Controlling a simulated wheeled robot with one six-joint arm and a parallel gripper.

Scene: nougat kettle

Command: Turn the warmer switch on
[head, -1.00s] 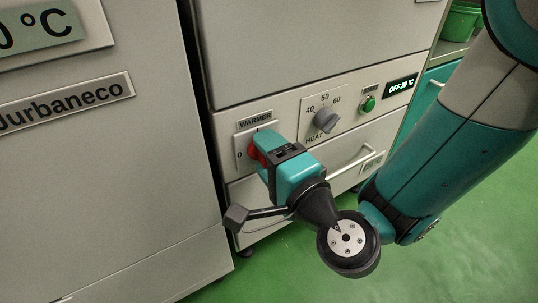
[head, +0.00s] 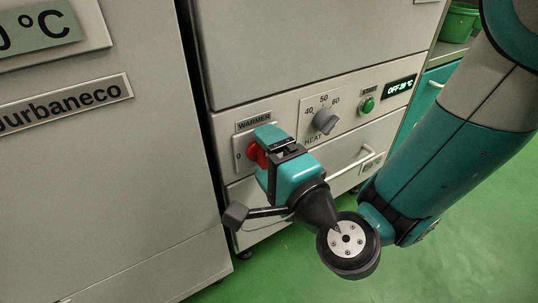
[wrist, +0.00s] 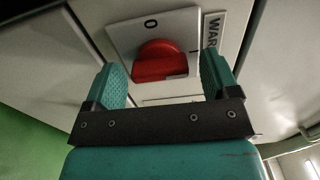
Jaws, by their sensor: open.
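The warmer switch is a red rotary knob (head: 252,154) on a pale plate under the WARMER label (head: 255,121). In the wrist view, the red knob (wrist: 158,62) sits between my two teal fingers, with the 0 mark above it and the I mark to its right. My gripper (wrist: 166,82) is open, one finger on each side of the knob, with visible gaps. In the head view, my gripper (head: 270,146) is in front of the plate and covers its right part.
A grey HEAT knob (head: 325,121) marked 40, 50, 60 is right of the switch, then a green button (head: 367,105). A drawer handle (head: 355,160) is below. A large grey cabinet (head: 110,180) stands close on the left. Green floor is open at lower right.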

